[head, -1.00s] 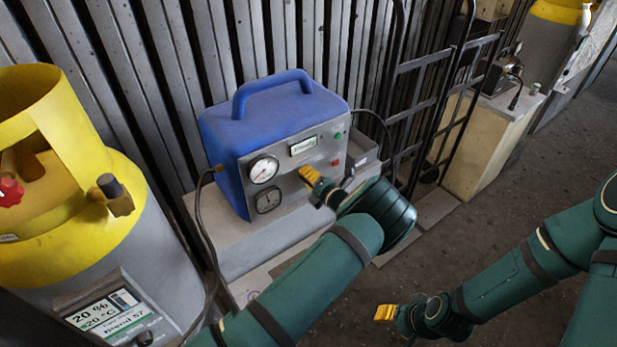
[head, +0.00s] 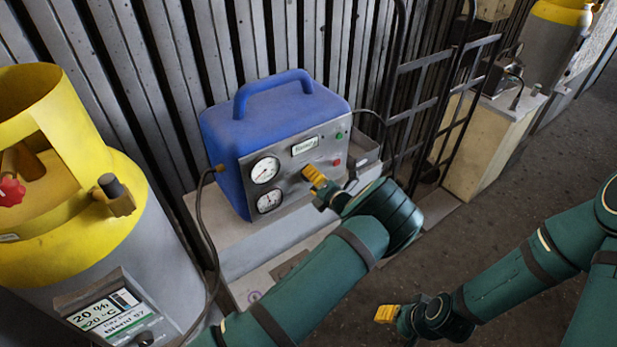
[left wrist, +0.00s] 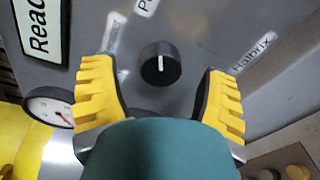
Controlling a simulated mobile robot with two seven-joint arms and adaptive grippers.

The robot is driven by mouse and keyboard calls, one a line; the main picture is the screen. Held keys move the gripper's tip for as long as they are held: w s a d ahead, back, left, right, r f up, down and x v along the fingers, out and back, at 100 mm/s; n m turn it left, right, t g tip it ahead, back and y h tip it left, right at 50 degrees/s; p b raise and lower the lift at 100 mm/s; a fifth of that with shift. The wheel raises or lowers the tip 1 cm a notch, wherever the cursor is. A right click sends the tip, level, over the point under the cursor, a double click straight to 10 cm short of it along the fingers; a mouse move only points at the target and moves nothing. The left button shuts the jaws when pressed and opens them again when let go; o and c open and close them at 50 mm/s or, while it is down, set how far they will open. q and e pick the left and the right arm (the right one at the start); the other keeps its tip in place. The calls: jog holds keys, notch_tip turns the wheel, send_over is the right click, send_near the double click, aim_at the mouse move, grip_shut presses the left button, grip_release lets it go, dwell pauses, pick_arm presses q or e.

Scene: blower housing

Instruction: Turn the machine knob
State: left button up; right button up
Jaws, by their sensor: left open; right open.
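The machine is a blue box (head: 222,143) with a carry handle and a grey front panel (head: 290,181). In the left wrist view, its round black knob (left wrist: 160,64) has a white mark pointing up, with small white labels around it. My left gripper (head: 316,179) is in front of the panel; its open yellow fingers (left wrist: 162,88) stand left and right of the knob in the wrist view, with visible gaps. The knob is hidden behind this gripper in the head view. My right gripper (head: 386,314) is open and empty, low above the floor.
The panel bears two round gauges (head: 265,170), a small display (head: 305,146) and a red button (head: 337,162). A yellow and grey tank (head: 120,235) stands at the left. A black hand truck (head: 425,105) stands right of the machine.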

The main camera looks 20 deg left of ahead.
pick_arm(q)
jog(key=v, duration=1)
jog(key=shift+s+d, duration=0.2)
jog(key=shift+r, duration=0.1)
